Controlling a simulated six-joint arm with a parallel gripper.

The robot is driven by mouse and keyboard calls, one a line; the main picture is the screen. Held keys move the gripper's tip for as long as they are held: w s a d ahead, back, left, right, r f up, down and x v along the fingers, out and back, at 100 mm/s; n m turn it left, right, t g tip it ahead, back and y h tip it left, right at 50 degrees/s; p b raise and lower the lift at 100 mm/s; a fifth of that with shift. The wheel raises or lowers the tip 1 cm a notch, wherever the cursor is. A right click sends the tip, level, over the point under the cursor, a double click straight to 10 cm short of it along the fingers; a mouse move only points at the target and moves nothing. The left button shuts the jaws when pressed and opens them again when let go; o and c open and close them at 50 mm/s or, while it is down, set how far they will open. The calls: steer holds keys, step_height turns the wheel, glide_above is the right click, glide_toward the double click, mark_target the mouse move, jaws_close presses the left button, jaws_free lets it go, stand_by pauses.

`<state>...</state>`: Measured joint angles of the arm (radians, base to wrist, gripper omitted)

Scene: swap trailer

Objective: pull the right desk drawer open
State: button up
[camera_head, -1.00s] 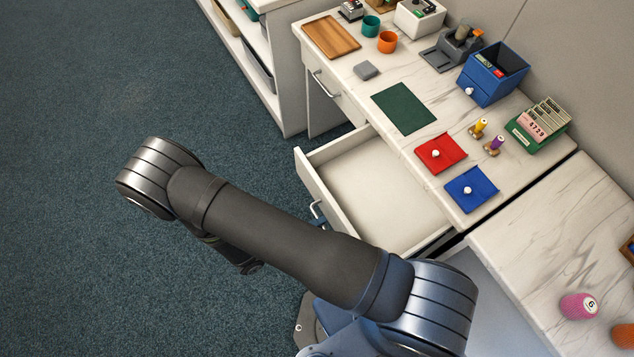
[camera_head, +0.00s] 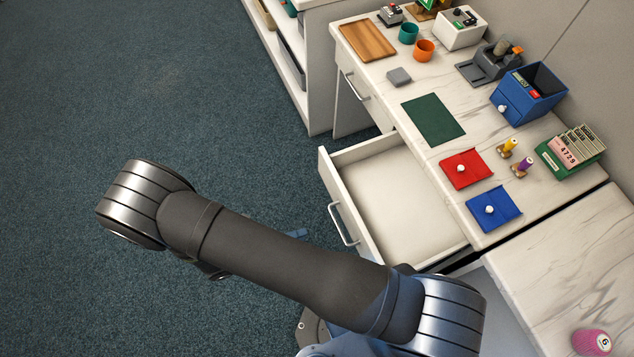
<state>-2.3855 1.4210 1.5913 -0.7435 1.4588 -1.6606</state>
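The right desk drawer (camera_head: 400,210) is open. Its white, empty tray sticks out from under the desk's marble-patterned top. Its silver bar handle (camera_head: 342,225) is on the drawer front, just above and right of my forearm. My gripper is mostly hidden behind my arm. A small blue piece that may be part of my gripper (camera_head: 297,233) shows past the arm's upper edge. This piece is apart from the handle, to its left. I cannot tell whether the fingers are open or shut.
The left drawer (camera_head: 357,92) is shut. On the desk top are a green mat (camera_head: 434,119), a red mat (camera_head: 460,178), a blue mat (camera_head: 506,213), a blue box (camera_head: 530,100) and a wooden board (camera_head: 368,41). The carpet (camera_head: 180,90) at left is clear.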

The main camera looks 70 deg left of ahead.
steer(key=v, duration=0.6)
steer(key=shift+s, duration=0.25)
steer(key=shift+w, duration=0.1)
steer(key=x, duration=1.7)
steer(key=shift+w, duration=0.15)
steer(key=v, duration=1.7)
steer(key=shift+s, duration=0.2)
steer(key=shift+r+x, duration=0.2)
steer(key=shift+x, duration=9.35)
